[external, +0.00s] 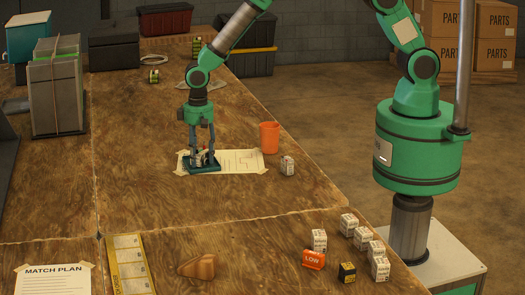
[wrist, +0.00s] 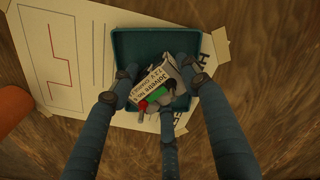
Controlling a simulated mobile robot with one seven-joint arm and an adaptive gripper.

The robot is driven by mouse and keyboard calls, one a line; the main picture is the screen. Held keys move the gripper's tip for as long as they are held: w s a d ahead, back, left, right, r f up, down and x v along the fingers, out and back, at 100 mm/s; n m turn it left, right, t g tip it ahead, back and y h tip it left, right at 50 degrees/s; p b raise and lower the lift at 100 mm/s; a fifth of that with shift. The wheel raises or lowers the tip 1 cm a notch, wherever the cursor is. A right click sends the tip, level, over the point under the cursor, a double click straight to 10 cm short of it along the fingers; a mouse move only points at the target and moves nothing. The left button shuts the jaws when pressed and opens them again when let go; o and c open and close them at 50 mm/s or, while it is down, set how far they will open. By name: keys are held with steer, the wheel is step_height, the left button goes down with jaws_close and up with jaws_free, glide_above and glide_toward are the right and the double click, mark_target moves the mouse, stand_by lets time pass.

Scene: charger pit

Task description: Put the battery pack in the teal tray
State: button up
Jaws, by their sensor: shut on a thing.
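The teal tray (external: 208,171) lies on the taped paper on the workbench, and its rim frames the fingers in the wrist view (wrist: 124,43). My gripper (external: 200,158) points down into the tray. Its blue-grey fingers are shut on a white printed battery pack (wrist: 154,84) with dark lettering and green and red marks near one end. The pack looks tilted, inside the tray's outline. It is partly hidden by the fingers, and I cannot tell if it touches the tray floor. Small grey shapes beside it are too unclear to name.
An orange cup (external: 269,137) and another white pack (external: 287,166) stand right of the tray. Several white packs (external: 348,224), an orange LOW piece (external: 313,260) and a black-yellow block (external: 347,272) sit near the front right edge. Bench left of the tray is clear.

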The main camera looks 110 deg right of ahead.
mark_target(200, 151)
steer(key=o, duration=1.3)
steer(key=shift+f, duration=0.15)
steer(key=shift+c, duration=0.2)
step_height(200, 151, up, 11)
steer(key=p, duration=0.2)
steer(key=shift+p, duration=0.3)
steer(key=shift+r, duration=0.65)
